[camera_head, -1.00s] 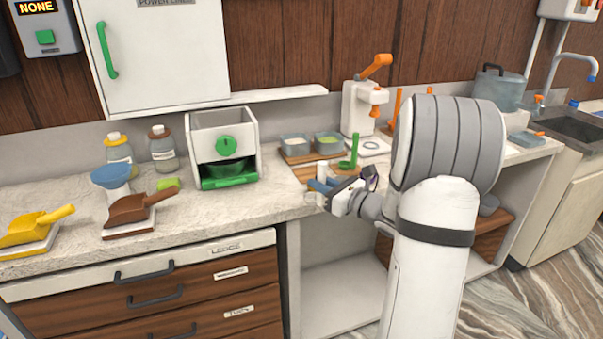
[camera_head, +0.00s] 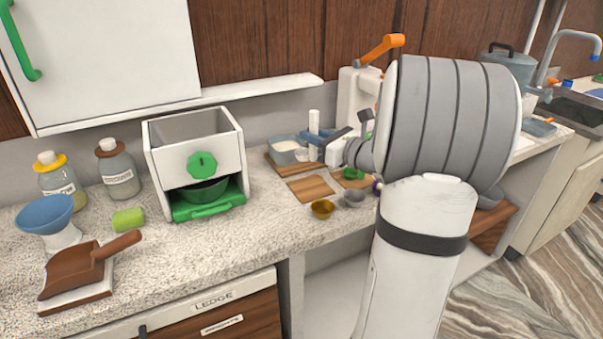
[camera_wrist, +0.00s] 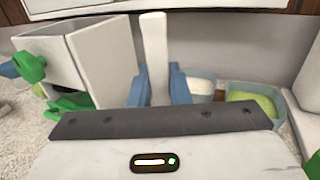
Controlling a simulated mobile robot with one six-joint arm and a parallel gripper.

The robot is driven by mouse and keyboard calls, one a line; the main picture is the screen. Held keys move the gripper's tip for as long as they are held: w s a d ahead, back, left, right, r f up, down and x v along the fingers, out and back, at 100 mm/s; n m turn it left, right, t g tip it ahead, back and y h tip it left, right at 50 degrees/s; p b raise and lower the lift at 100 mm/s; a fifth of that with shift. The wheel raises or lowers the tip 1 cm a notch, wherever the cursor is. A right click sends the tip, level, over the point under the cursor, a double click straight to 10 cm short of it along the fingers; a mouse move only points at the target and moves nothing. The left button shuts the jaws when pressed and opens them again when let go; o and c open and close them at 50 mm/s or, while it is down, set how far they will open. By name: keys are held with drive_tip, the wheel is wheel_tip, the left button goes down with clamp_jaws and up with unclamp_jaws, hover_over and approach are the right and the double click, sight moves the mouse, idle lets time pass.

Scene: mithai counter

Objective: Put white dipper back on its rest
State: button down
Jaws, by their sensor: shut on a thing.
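The white dipper's upright white handle (camera_head: 313,122) rises from between my gripper's blue fingers (camera_head: 320,139) in the head view. My gripper is shut on it. In the wrist view the white handle (camera_wrist: 153,45) stands between the blue fingers (camera_wrist: 159,84); the dipper's lower end is hidden behind my gripper body. The gripper is above the counter, in front of the tubs. A bare wooden board (camera_head: 311,188) lies below and left of it. A green dipper (camera_head: 353,174) is on the wood to its right, partly hidden by my arm. I cannot tell which spot is the white dipper's rest.
A tub of white contents (camera_head: 284,151) stands behind on a wooden tray. A tub of green contents (camera_wrist: 254,102) shows in the wrist view. A brass bowl (camera_head: 322,209) and grey bowl (camera_head: 353,197) sit in front. A white box machine (camera_head: 197,140) stands left.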

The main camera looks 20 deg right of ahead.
drive_tip(key=shift+f+b, duration=0.55)
drive_tip(key=shift+f, duration=3.6)
drive_tip(key=c, duration=1.4)
unclamp_jaws()
drive_tip(key=shift+o, duration=0.2)
drive_tip(key=shift+r, duration=0.1)
